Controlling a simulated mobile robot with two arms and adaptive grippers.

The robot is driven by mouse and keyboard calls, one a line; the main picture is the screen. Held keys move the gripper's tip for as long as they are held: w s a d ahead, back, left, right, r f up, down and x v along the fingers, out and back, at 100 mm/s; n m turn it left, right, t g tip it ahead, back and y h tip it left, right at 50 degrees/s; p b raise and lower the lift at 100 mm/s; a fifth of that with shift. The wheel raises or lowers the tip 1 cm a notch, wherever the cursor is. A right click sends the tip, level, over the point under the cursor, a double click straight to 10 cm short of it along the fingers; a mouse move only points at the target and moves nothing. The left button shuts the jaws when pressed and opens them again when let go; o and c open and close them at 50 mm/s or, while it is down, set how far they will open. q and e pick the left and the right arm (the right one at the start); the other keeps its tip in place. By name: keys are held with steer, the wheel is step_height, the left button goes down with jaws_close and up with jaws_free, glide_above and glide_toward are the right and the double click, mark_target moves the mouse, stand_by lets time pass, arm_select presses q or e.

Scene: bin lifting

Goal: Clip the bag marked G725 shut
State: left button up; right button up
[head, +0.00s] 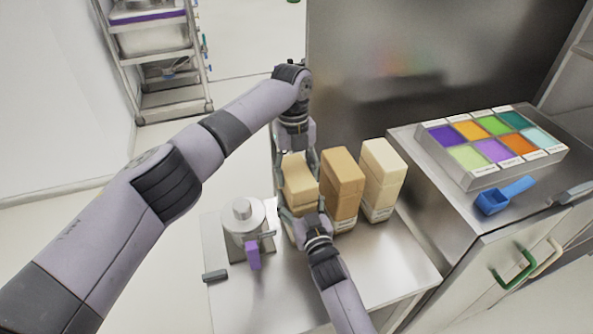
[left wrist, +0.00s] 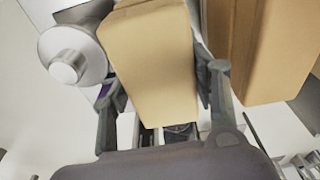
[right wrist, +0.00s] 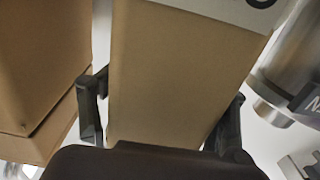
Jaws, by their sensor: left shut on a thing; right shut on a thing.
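A tan block-shaped bag (head: 299,180) stands leftmost of three bags on the metal table. My left gripper (head: 297,160) reaches down from behind and is shut on its upper part, with one finger on each side. The same bag fills the middle of the left wrist view (left wrist: 155,65). My right gripper (head: 305,208) is shut on its lower front, and the bag also fills the right wrist view (right wrist: 180,75). A white label (right wrist: 225,8) is cut off there, so I cannot read the bag's mark. I cannot make out a clip on it.
A brown bag (head: 342,185) and a cream bag (head: 383,175) stand close to its right. A round white-topped device (head: 242,215) with a purple part (head: 252,254) stands to its left. A tray of coloured compartments (head: 467,165) and a blue scoop (head: 503,196) lie on the right counter.

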arm_select(q)
steer(key=shift+f, duration=0.4)
steer(key=o, duration=1.3)
steer(key=shift+c, duration=0.2)
step_height(320, 180, up, 12)
steer(key=w, duration=0.1)
steer(key=shift+w+a, duration=0.15)
steer(key=shift+a, duration=0.1)
arm_select(e)
steer(key=o, duration=1.8)
arm_select(q)
steer(key=shift+f, duration=0.1)
